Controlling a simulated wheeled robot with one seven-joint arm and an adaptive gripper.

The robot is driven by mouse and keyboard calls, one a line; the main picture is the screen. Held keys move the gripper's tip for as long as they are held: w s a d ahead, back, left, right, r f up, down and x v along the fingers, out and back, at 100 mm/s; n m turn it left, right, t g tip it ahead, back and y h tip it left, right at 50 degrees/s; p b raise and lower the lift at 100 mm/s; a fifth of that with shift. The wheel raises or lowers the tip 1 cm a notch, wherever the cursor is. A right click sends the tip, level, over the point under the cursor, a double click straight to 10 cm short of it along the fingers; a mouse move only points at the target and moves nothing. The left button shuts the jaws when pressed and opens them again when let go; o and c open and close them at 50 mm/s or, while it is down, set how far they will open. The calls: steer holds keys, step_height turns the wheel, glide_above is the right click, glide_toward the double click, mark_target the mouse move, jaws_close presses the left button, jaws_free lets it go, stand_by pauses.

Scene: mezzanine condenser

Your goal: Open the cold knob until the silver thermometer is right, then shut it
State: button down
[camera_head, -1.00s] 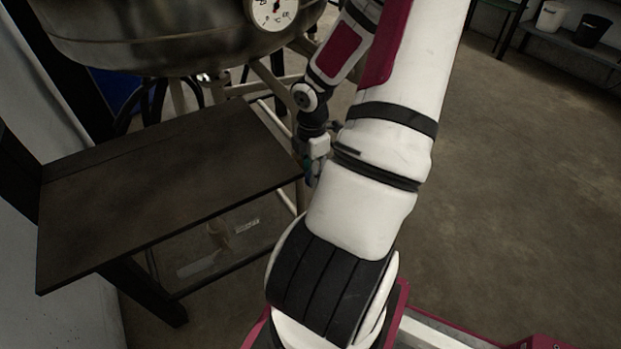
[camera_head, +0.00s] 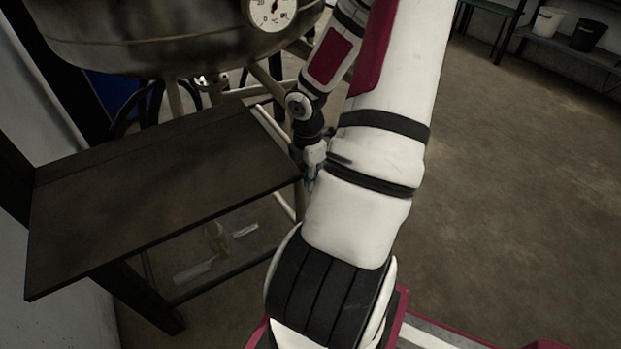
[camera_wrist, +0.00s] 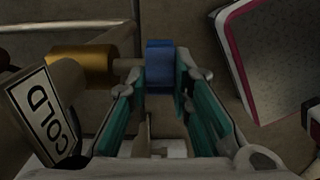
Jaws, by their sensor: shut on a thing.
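In the wrist view a blue knob (camera_wrist: 160,62) sits at the end of a brass valve body (camera_wrist: 85,66). A tag reading COLD (camera_wrist: 42,112) hangs beside it at the left. My gripper (camera_wrist: 162,75) is shut on the blue knob, its green-lined fingers on either side. In the head view my gripper (camera_head: 312,180) is small and mostly hidden behind my arm, close to the bench's right end. A round white dial thermometer marked °C (camera_head: 270,12) is on the metal vessel at the top; its upper part is cut off, and its reading is unclear.
A dark bench (camera_head: 160,180) stands left of my arm, with clear items on a lower level (camera_head: 215,245). The large metal vessel (camera_head: 160,45) overhangs it. White and black buckets (camera_head: 588,35) stand on a far shelf. The floor at right is clear.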

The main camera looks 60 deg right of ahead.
steer(key=shift+w+a+f+g+h+b, duration=0.15)
steer(key=shift+h+b, duration=0.1)
steer(key=shift+b, duration=0.35)
steer(key=shift+s+g+h+b, duration=0.1)
steer(key=shift+h+b, duration=0.2)
steer(key=shift+b, duration=0.35)
steer(key=shift+w+a+f+g+h+b, duration=0.15)
steer(key=shift+h+b, duration=0.1)
steer(key=shift+b, duration=0.35)
steer(key=shift+s+d+b, duration=0.1)
steer(key=shift+b, duration=0.2)
steer(key=shift+r+h, duration=0.15)
steer(key=shift+h, duration=0.15)
steer(key=c, duration=1.4)
jaws_free()
steer(key=shift+c, duration=0.2)
steer(key=shift+r, duration=0.15)
steer(key=v, duration=0.7)
steer(key=shift+r, duration=0.1)
